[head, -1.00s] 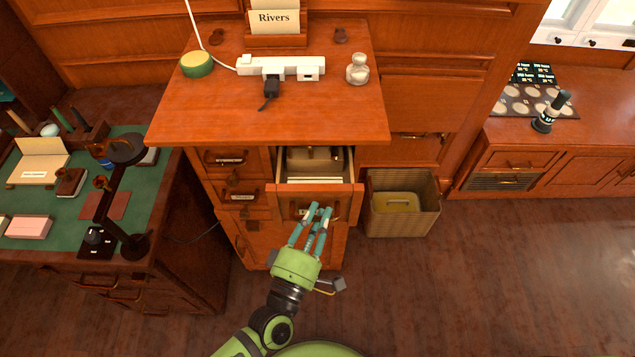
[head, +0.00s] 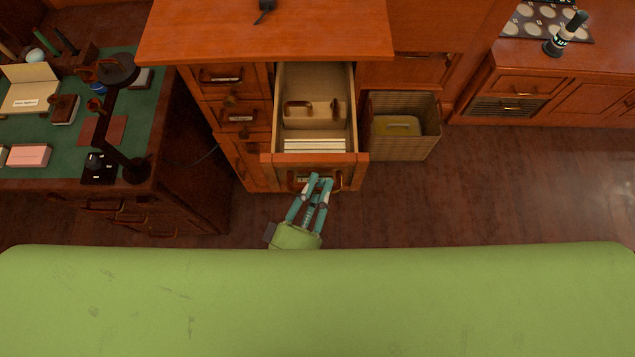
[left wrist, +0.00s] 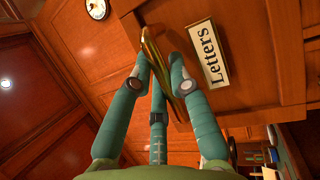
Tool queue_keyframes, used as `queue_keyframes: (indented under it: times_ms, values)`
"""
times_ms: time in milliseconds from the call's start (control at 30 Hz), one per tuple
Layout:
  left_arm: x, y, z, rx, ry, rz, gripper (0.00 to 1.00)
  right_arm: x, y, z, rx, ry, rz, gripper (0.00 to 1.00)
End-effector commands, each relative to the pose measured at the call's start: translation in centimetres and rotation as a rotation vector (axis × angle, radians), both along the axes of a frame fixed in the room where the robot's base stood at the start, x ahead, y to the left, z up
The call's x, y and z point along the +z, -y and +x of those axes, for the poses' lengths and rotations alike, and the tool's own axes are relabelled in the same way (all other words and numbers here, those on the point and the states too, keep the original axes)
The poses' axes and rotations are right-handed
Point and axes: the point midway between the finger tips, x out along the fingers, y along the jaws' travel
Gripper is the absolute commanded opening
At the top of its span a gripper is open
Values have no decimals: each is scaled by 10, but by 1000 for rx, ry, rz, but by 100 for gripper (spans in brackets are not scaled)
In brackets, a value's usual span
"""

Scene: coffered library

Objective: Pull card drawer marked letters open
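The card drawer (head: 334,158) sticks well out of the wooden cabinet and shows its open top. White cards (head: 315,145) and a pale block with a brown handle (head: 312,112) are inside. In the left wrist view, the drawer front (left wrist: 262,30) bears a "Letters" label (left wrist: 208,53) beside a curved brass handle (left wrist: 153,42). My left gripper (head: 320,181) is at the drawer front. Its teal fingertips (left wrist: 157,58) close together around the handle. The exact finger contact is partly hidden. My right gripper is not in view.
A wicker bin (head: 403,155) stands right of the drawer. A green-topped desk (head: 45,176) with a dark lamp (head: 110,140) stands at left. Bare floor lies to the right. My green body fills the bottom of the head view.

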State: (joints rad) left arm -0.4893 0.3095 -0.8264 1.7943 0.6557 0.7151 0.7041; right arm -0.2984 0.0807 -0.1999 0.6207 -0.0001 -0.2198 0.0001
Motion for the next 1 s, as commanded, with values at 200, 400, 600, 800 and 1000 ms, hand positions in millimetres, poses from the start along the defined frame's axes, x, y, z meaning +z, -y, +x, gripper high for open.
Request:
queue_keyframes:
  times_ms: [200,400,600,800,1000]
  values:
    - [-1,0,0,-2,-1,2,45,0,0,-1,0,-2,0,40]
    - [-1,0,-1,-1,-1,1,45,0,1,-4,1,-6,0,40]
    - [-6,-8,-22,-3,-4,4,45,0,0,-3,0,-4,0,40]
    - [-14,-25,-61,-4,-5,5,45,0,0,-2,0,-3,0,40]
    - [-19,-39,-94,-3,-3,4,45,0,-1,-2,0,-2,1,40]
